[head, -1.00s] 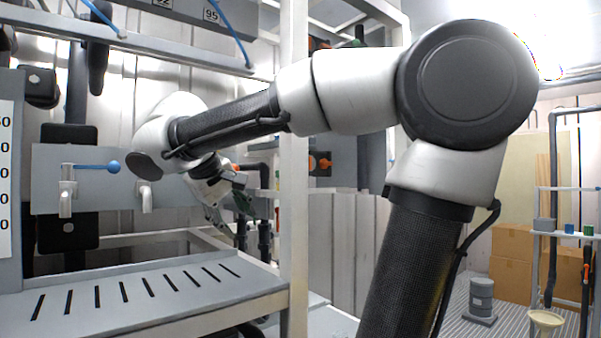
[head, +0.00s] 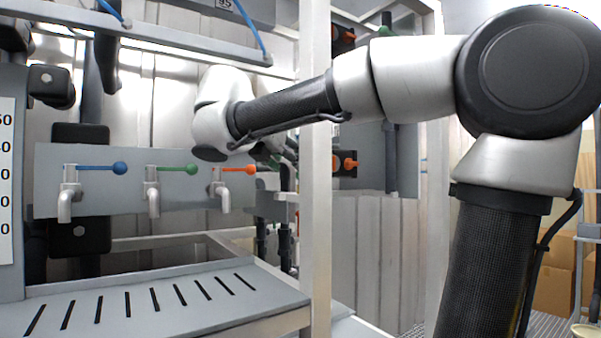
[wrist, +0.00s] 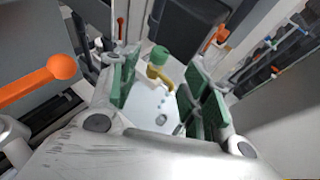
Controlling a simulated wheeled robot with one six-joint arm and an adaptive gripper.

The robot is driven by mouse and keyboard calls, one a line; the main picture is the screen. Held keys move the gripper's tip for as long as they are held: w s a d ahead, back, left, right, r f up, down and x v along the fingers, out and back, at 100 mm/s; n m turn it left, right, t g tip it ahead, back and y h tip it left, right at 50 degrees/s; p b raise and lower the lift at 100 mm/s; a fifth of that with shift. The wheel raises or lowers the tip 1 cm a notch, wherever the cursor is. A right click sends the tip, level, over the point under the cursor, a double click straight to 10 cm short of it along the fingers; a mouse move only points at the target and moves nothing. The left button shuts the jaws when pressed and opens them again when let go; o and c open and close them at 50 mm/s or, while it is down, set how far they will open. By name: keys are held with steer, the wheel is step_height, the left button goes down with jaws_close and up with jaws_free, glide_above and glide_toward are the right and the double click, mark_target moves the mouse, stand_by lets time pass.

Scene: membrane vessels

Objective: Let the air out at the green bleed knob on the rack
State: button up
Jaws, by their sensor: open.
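A green knob (wrist: 160,55) on a brass-coloured fitting (wrist: 160,76) shows in the wrist view, beyond and between my fingertips. My gripper (wrist: 163,70) is open, with one green-padded finger on each side of the picture. Nothing is held, and I see no contact with the knob. In the head view my gripper (head: 274,156) is mostly hidden behind my wrist and the rack post, and I cannot pick out the brass fitting there.
The rack post (head: 316,150) stands close beside my forearm. Taps with blue (head: 119,168), green (head: 191,169) and orange (head: 249,169) levers line the grey panel. An orange lever (wrist: 62,67) is near my left finger in the wrist view. A slotted shelf (head: 150,300) is below.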

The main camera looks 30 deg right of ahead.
mark_target(297, 172)
steer(key=x, duration=0.7)
steer(key=c, duration=1)
steer(key=shift+w+a+f+m+g+h, duration=0.1)
steer(key=shift+w+m+g+h, duration=0.1)
steer(key=shift+m+g, duration=0.25)
steer(key=shift+w+a+m+g+h, duration=0.1)
steer(key=shift+w+m+g+h, duration=0.1)
steer(key=shift+m+g, duration=0.2)
steer(key=shift+c, duration=0.2)
steer(key=m+g+h, duration=0.1)
steer(key=m+g, duration=0.1)
steer(key=g, duration=0.1)
steer(key=shift+m, duration=0.25)
steer(key=o, duration=1)
steer(key=shift+o, duration=0.2)
